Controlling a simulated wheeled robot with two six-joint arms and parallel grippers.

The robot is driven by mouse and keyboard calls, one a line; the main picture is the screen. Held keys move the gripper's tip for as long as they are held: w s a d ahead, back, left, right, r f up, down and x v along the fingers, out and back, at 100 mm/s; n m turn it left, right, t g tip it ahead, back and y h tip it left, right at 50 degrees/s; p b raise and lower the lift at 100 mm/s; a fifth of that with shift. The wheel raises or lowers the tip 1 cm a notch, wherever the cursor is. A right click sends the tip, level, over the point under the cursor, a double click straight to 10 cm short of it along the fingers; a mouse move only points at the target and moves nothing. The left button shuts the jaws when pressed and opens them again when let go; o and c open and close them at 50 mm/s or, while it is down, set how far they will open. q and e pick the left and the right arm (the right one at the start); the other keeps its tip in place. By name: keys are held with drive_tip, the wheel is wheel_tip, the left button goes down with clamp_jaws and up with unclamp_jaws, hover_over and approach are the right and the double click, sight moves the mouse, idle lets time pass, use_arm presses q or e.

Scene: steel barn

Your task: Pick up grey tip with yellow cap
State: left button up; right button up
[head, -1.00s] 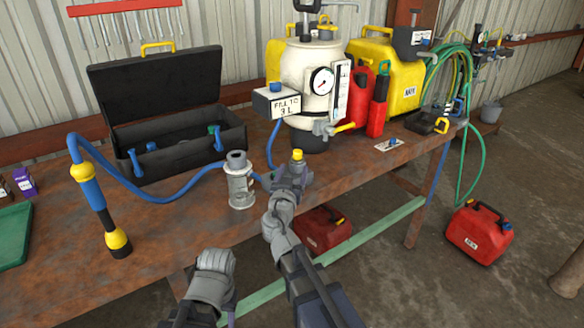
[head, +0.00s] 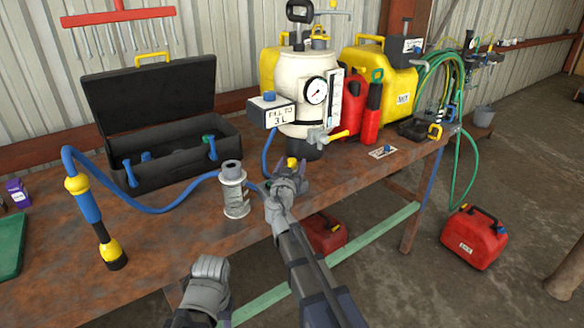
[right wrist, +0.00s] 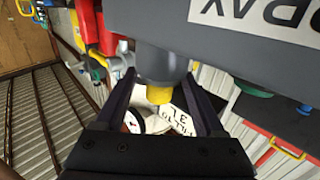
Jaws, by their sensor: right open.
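The yellow cap (head: 292,162) shows just above my right gripper (head: 287,181) at the front edge of the workbench. In the right wrist view, the grey tip (right wrist: 160,64) with its yellow cap (right wrist: 159,95) lies between the two fingers of my right gripper (right wrist: 160,80). The fingers are open on either side of it, with a gap visible. In the head view the gripper hides the tip below the cap. Of my left arm, the grey wrist shows at the bottom; its fingers are mostly hidden.
A grey slotted cylinder (head: 234,190) stands left of my right gripper on the rusty bench (head: 170,228). A white tank with a gauge (head: 315,92) stands close behind. A blue hose (head: 150,208) runs to a lance. A grey lettered surface (right wrist: 235,35) is beside the tip.

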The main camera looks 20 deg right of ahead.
drive_tip(key=shift+c, duration=0.3)
clamp_jaws()
idle(0.5)
